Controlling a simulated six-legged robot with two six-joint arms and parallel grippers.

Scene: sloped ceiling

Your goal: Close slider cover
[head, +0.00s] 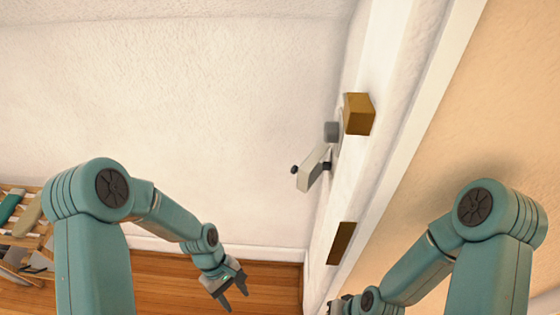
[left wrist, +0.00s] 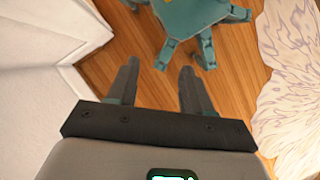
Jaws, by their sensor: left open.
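A pale grey slanted bar with dark knobs (head: 313,168) sticks out from the white wall in the head view. A small grey block (head: 331,132) sits just above it. I cannot tell for certain which part is the slider cover. My left gripper (head: 237,299) is low and to the left of these parts, well apart from them, pointing down. It is open and empty, and its two spread fingers show in the left wrist view (left wrist: 158,68) over the floor. My right gripper (head: 338,305) is at the bottom edge, partly cut off, and its jaws are unclear.
A gold-brown block (head: 359,114) and a flat brown piece (head: 340,243) are on the wall at the right. A wooden rack (head: 20,238) with several items stands at far left. Wooden floor (head: 175,275) lies below. A pale patterned surface (left wrist: 290,100) shows in the wrist view.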

